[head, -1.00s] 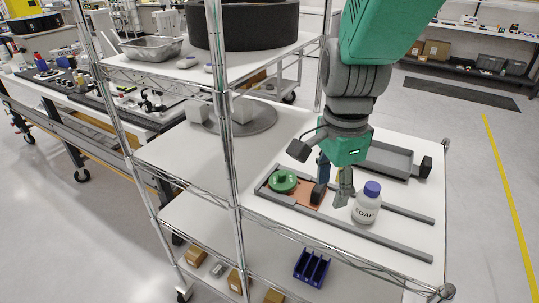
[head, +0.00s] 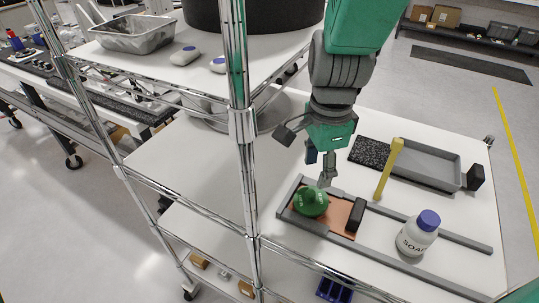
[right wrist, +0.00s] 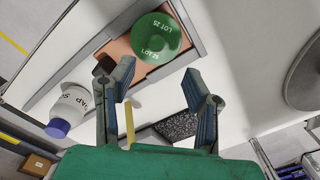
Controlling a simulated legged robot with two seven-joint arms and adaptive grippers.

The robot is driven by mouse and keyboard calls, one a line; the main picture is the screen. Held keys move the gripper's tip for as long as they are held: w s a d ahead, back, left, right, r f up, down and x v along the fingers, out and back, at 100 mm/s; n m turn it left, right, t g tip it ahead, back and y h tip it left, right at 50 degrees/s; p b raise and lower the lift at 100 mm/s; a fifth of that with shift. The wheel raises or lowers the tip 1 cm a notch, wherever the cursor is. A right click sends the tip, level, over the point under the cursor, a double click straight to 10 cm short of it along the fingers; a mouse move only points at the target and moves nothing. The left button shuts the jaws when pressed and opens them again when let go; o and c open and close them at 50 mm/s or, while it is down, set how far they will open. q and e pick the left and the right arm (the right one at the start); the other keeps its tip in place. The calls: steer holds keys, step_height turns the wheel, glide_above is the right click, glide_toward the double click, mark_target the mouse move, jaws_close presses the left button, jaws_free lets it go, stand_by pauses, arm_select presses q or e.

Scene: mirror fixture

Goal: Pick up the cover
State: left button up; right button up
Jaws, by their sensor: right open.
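A round green piece marked "LOT 25" (head: 311,203), which looks like the cover, sits on an orange-brown plate (head: 338,214) inside a grey rail frame (head: 283,212). It also shows in the right wrist view (right wrist: 157,40), beyond the fingertips. A black block (head: 356,214) stands on the plate's right end. My right gripper (head: 320,170) is open and empty, just behind and above the green piece, apart from it. Its two spread fingers show in the right wrist view (right wrist: 160,82). My left gripper is not in view.
A metal rack post (head: 243,125) stands left, with an upper shelf above.

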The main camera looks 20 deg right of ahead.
mark_target(309, 193)
steer(key=shift+w+f, duration=0.15)
steer(key=shift+f, duration=0.65)
steer(key=shift+w+a+f, duration=0.1)
steer(key=shift+a+f, duration=0.05)
steer(key=shift+f, duration=0.1)
steer(key=shift+a+f, duration=0.15)
steer(key=shift+a, duration=0.1)
steer(key=f, duration=0.2)
steer(key=s+f, duration=0.1)
steer(key=f, duration=0.1)
steer(key=shift+a+f, duration=0.1)
steer(key=shift+a, duration=0.2)
steer(key=shift+w+d+f, duration=0.15)
steer(key=shift+d+f, duration=0.05)
steer(key=shift+f, duration=0.05)
steer(key=shift+d, duration=0.4)
steer(key=shift+s, duration=0.2)
steer(key=c, duration=0.9)
steer(key=shift+w+a+r, duration=0.1)
steer(key=shift+a, duration=0.4)
steer(key=shift+c, duration=0.3)
